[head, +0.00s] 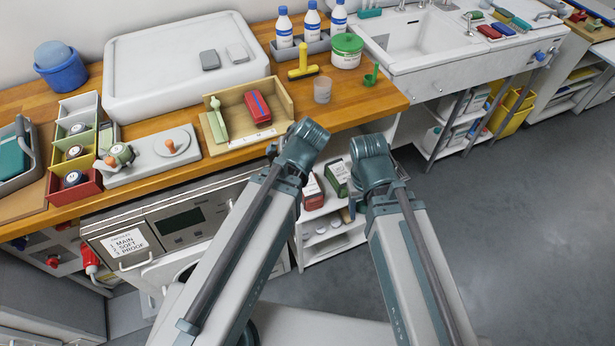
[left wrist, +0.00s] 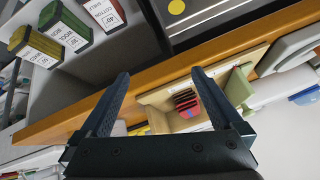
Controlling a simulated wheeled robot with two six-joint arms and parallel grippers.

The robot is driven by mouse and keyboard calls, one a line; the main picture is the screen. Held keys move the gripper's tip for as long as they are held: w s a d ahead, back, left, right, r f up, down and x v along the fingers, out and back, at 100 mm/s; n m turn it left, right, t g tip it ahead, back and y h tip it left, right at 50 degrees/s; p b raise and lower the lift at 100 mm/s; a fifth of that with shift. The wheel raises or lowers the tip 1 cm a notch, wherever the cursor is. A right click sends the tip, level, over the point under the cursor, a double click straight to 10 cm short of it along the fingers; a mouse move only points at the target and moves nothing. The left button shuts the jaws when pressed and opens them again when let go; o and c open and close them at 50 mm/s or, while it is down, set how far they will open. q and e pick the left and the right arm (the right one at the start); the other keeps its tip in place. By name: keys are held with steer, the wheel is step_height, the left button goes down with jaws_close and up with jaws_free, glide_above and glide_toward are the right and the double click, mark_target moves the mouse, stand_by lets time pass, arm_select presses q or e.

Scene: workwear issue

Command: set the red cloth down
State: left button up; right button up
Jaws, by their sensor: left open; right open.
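A red folded cloth with a blue stripe (head: 258,107) lies in the right part of a shallow wooden tray (head: 284,93) on the counter. In the head view my arms reach up from the bottom edge to the counter's front. My right gripper is mostly hidden there; I see nothing held.
A clear cup (head: 322,90) and yellow tool (head: 303,62) stand nearby. Boxes (head: 312,192) stand on the shelf below the counter.

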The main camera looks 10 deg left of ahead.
arm_select(q)
steer(key=s+d+f+m+g+h, duration=0.3)
steer(key=s+d+m+g, duration=0.3)
steer(key=s+d, duration=0.4)
steer(key=shift+s+d+f+m, duration=0.25)
steer(key=shift+s+f+m, duration=0.2)
steer(key=shift+s, duration=0.65)
